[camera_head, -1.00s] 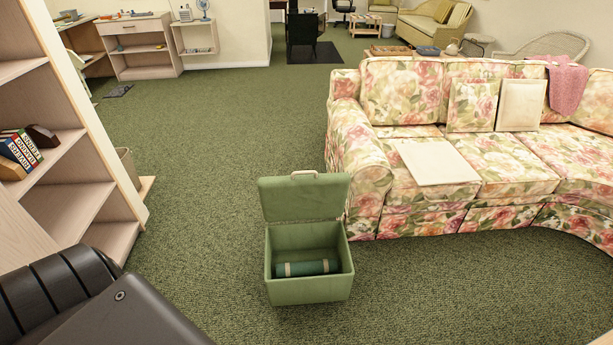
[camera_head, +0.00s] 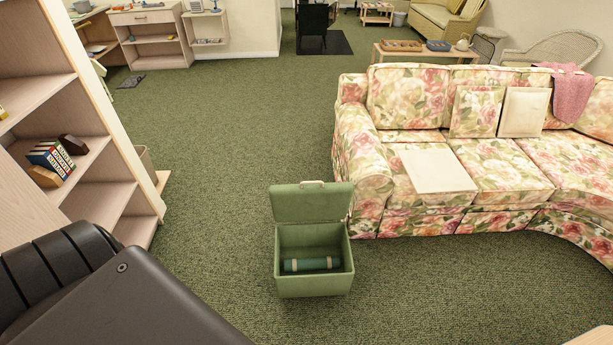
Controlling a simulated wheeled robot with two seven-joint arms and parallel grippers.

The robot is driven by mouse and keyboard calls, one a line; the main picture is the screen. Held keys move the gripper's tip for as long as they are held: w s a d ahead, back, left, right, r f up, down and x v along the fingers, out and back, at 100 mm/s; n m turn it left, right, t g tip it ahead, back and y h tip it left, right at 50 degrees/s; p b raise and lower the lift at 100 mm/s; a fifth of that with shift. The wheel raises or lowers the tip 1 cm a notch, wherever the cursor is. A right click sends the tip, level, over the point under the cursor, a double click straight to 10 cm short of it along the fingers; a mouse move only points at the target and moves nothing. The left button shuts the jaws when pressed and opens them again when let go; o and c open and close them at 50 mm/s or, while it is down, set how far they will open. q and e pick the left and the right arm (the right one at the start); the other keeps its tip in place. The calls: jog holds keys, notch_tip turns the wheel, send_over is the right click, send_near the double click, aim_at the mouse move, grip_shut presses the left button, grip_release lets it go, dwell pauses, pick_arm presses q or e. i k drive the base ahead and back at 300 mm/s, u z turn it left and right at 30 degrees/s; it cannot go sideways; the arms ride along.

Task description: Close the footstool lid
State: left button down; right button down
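The green footstool (camera_head: 314,286) stands on the carpet near the middle of the view, left of the sofa's front. Its lid (camera_head: 312,203) is open and stands upright at the back, with a pale handle (camera_head: 312,183) on its top edge. A dark green roll with pale bands (camera_head: 311,264) lies inside the box. Neither of my grippers is in view; only a dark part of my own body shows at the lower left.
A floral sofa (camera_head: 480,170) stands close to the right of the footstool. A wooden shelf unit (camera_head: 105,190) with books is at the left. Green carpet (camera_head: 240,130) is clear around the footstool's front and left and far behind it. A pale corner shows at the lower right edge.

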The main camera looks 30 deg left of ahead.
aim_at(306, 201)
jog(key=u, duration=2.6)
jog(key=i, duration=2.3)
jog(key=z, duration=1.5)
jog(key=i, duration=1.15)
jog(key=z, duration=0.75)
jog(key=i, duration=0.3)
jog(key=z, duration=0.8)
